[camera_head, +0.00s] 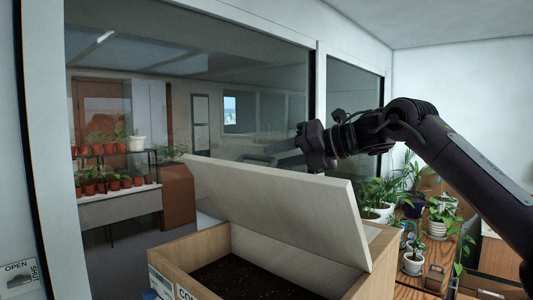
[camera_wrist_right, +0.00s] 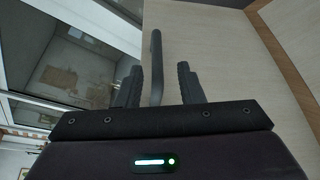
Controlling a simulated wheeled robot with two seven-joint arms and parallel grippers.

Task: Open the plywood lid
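The pale plywood lid (camera_head: 275,205) stands raised at a slant over the wooden box (camera_head: 375,285), with dark soil (camera_head: 250,278) showing inside. My right gripper (camera_head: 303,146) is above and behind the lid's upper edge in the head view; its fingers are hard to make out there. In the right wrist view, my right gripper (camera_wrist_right: 158,72) is open, with a dark bar handle (camera_wrist_right: 156,65) between its two fingers and a visible gap on each side. The lid's pale face (camera_wrist_right: 215,55) fills much of that view. My left gripper is not in view.
Potted plants (camera_head: 412,262) stand on a wooden surface right of the box, under my right arm. A large window (camera_head: 190,100) is behind the box, with more potted plants (camera_head: 110,165) beyond it. Free air lies above the lid.

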